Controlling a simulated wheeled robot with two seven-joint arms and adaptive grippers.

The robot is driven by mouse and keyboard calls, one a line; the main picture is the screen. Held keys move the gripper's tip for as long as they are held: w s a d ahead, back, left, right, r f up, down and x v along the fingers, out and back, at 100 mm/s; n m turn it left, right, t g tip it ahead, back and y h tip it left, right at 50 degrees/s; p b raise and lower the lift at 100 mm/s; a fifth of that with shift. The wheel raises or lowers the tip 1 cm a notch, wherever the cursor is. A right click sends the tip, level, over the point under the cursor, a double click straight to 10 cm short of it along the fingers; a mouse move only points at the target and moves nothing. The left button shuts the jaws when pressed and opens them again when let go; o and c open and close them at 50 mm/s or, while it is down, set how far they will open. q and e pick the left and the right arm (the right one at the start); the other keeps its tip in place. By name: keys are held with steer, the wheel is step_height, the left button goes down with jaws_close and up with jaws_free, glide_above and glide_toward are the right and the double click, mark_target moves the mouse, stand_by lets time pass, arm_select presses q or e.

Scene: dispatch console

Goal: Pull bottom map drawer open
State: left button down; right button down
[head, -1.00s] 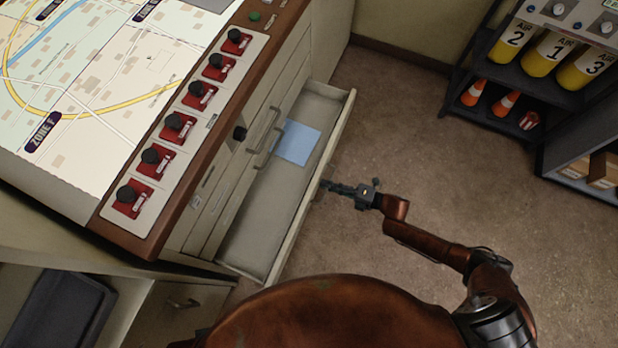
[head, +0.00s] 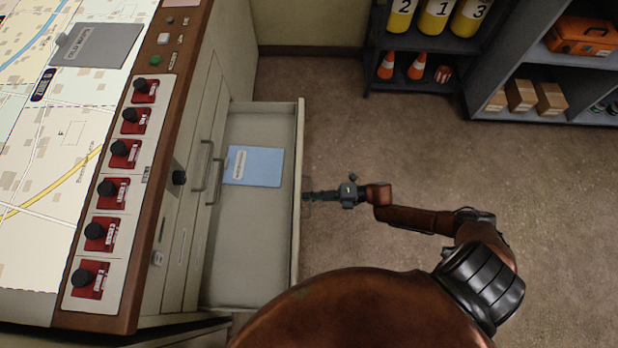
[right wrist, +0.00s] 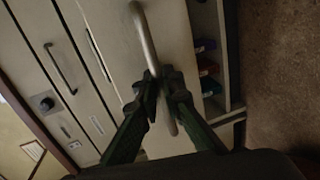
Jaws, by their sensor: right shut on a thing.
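The bottom map drawer (head: 297,235) stands pulled out from the pale cabinet in the head view. A blue folder with a white label (head: 254,166) lies inside it. My right gripper (head: 308,196) is at the outer face of the drawer front. In the right wrist view, my right gripper (right wrist: 163,88) is shut around the long bar handle (right wrist: 143,36) on the drawer front. The handle is hidden from the head camera behind the drawer front. My left gripper is in neither view.
The map console (head: 150,215) stands above the cabinet, with a row of black knobs on red plates. Shelves with yellow cylinders (head: 438,16), orange cones (head: 386,66) and boxes (head: 521,96) stand at the back right. The floor (head: 400,140) right of the drawer is clear.

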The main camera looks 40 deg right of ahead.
steer(key=c, duration=2.3)
jaws_free()
steer(key=shift+c, duration=0.2)
steer(key=v, duration=1.2)
steer(key=shift+f, duration=0.1)
